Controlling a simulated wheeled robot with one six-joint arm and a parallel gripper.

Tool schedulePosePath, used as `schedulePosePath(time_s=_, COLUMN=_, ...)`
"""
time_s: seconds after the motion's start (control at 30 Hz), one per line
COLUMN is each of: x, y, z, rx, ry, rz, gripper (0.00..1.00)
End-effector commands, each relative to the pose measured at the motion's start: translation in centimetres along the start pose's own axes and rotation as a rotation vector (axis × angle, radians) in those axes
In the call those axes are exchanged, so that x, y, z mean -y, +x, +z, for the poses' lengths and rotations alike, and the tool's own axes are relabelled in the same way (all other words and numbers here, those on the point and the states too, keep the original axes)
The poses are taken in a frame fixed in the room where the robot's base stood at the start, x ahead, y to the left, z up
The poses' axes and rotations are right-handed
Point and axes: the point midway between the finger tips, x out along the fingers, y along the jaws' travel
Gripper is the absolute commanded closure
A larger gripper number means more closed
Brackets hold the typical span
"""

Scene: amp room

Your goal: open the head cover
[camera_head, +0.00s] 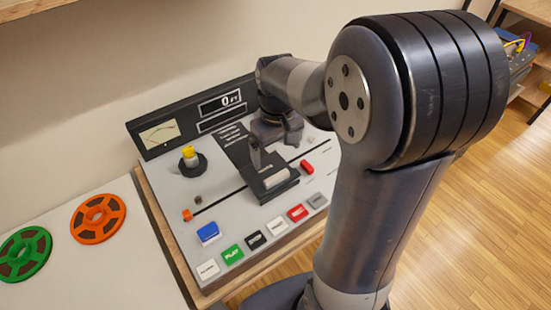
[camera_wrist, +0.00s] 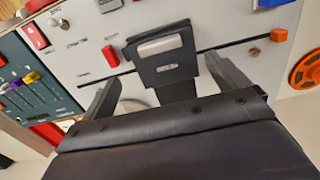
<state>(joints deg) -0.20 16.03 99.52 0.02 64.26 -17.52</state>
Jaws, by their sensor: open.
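The head cover (camera_head: 267,193) is a black block with a pale handle bar, in the middle of the grey tape deck (camera_head: 185,220). It looks lowered over the dark track line. In the wrist view the cover (camera_wrist: 150,75) shows its pale bar and a small label below it. My gripper (camera_head: 273,155) hangs just above and behind the cover in the head view. In the wrist view my gripper (camera_wrist: 166,88) is open, with one finger on each side of the cover's lower part. Nothing is held. I cannot tell whether the fingers touch the cover.
A row of push buttons, including a green one (camera_head: 232,254), lines the deck's front. A red block (camera_head: 307,166) and an orange block (camera_head: 187,215) sit along the track. A yellow-topped knob (camera_head: 188,153) stands at left. Orange (camera_head: 97,219) and green (camera_head: 25,253) reels lie on the left table.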

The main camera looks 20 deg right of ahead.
Motion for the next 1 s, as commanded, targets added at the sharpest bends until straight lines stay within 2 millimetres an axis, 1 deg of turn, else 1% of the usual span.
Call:
schedulePosePath(time_s=0.03, x=-0.1, y=0.1, z=-0.3, rx=0.003, ry=-0.004, rz=0.0, gripper=0.05)
schedulePosePath(time_s=0.17, x=-0.1, y=1.1, z=-0.4, rx=0.007, ry=-0.007, rz=-0.001, gripper=0.05)
schedulePosePath(time_s=0.27, x=-0.1, y=2.6, z=-0.3, rx=0.008, ry=-0.006, rz=-0.002, gripper=0.05)
schedulePosePath(time_s=0.5, x=-0.1, y=7.3, z=-0.2, rx=0.01, ry=-0.006, rz=-0.003, gripper=0.05)
schedulePosePath(time_s=0.6, x=-0.1, y=8.9, z=-0.3, rx=0.007, ry=-0.005, rz=-0.002, gripper=0.05)
schedulePosePath(time_s=0.7, x=-0.1, y=9.9, z=-0.3, rx=0.007, ry=-0.005, rz=-0.002, gripper=0.05)
schedulePosePath(time_s=0.83, x=-0.1, y=10.7, z=-0.3, rx=0.004, ry=-0.005, rz=-0.001, gripper=0.05)
schedulePosePath(time_s=1.0, x=-0.1, y=10.9, z=-0.3, rx=0.003, ry=-0.005, rz=-0.001, gripper=0.05)
